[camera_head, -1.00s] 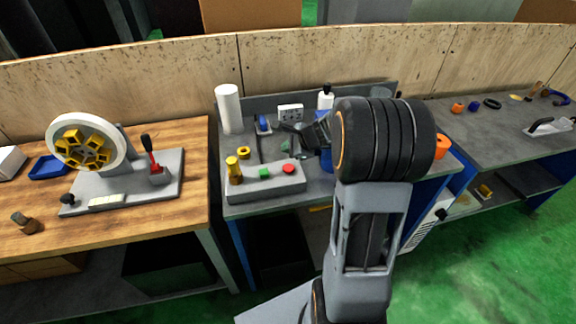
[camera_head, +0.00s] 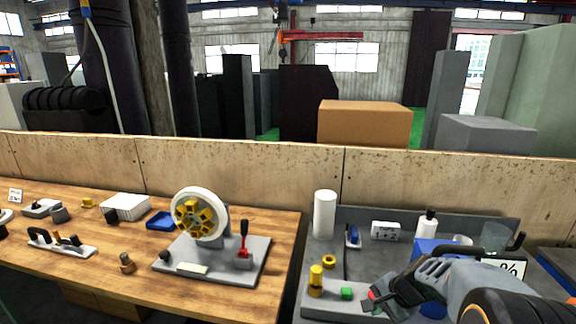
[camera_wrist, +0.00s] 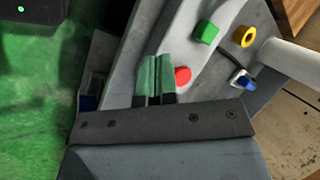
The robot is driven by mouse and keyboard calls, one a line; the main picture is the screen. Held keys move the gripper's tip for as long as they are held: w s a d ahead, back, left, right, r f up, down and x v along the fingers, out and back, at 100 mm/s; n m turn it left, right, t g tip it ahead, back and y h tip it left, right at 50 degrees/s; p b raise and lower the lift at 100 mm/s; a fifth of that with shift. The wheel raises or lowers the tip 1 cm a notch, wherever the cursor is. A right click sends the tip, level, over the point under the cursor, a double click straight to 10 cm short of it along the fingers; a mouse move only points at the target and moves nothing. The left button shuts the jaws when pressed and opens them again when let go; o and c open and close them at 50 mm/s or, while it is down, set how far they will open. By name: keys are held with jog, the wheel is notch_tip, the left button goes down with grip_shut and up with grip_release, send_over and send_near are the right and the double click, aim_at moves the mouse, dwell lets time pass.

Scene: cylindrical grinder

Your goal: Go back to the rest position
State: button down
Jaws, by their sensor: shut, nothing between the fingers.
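My gripper (camera_head: 376,300) shows at the lower right of the head view, over the front of the grey workbench, beside the button panel. In the wrist view my gripper (camera_wrist: 155,80) has its two green-tipped fingers together with nothing between them. The red button (camera_wrist: 183,76) lies just to the right of the fingertips there. The green button (camera_wrist: 207,33) and a yellow ring (camera_wrist: 244,37) are further up and right. In the head view the green button (camera_head: 347,293) is left of my gripper, which partly hides the red button.
A white cylinder (camera_head: 325,215), a white bottle (camera_head: 427,224) and a blue box (camera_head: 432,250) stand near my arm. A wooden panel (camera_head: 250,172) runs behind the benches.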

jog(key=s+a+r+n+h, duration=0.2)
jog(key=s+a+r+n, duration=0.1)
jog(key=s+r+n, duration=0.1)
jog(key=s+a+r+n+h, duration=0.2)
jog(key=s+a+r+n, duration=0.1)
jog(key=s+n, duration=0.4)
jog(key=shift+s+a+r+n, duration=0.2)
jog(key=shift+s+r+n, duration=0.1)
jog(key=shift+s+r, duration=0.3)
